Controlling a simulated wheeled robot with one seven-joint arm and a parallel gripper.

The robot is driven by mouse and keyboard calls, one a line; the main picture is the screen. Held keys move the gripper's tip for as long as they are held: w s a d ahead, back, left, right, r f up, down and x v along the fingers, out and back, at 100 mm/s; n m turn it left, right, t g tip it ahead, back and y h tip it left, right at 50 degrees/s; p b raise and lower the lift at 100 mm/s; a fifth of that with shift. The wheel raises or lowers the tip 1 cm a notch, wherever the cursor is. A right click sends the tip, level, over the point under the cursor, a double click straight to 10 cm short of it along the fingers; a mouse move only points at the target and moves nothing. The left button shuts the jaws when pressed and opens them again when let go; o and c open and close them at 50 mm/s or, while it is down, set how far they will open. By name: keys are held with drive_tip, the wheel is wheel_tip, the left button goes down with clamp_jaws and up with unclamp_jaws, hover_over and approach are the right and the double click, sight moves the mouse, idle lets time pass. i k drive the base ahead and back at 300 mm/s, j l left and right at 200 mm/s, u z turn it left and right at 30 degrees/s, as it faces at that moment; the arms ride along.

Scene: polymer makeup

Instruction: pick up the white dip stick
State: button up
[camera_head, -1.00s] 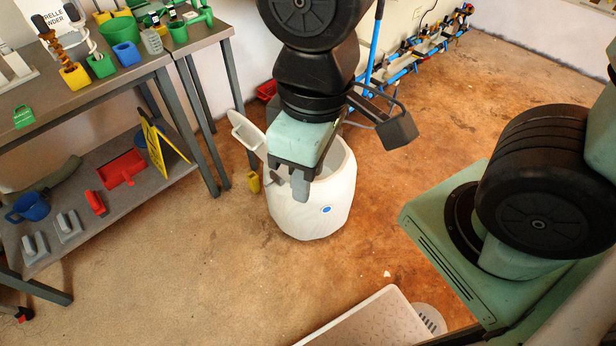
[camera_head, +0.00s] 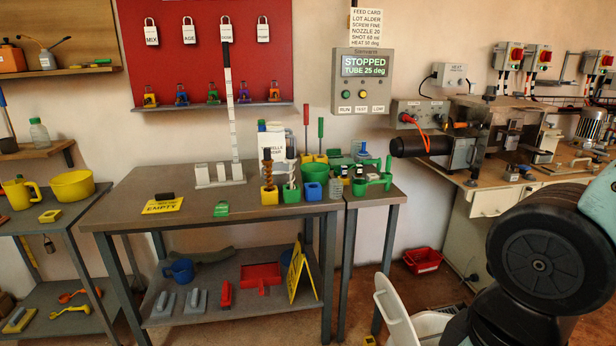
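The white dip stick (camera_head: 234,130) stands upright on the left-hand grey table, a tall thin white stick with dark marks and a black upper end. Its foot is at a white block stand (camera_head: 218,176); I cannot tell exactly how it sits there. Its black top overlaps the red board behind it in the picture.
An upright white carton (camera_head: 272,142), a yellow "EMPTY" card (camera_head: 162,206) and coloured holders share the grey table (camera_head: 130,205). A red tray (camera_head: 422,260) lies on the floor.

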sight(226, 63)
drive_tip(key=i+j, duration=1)
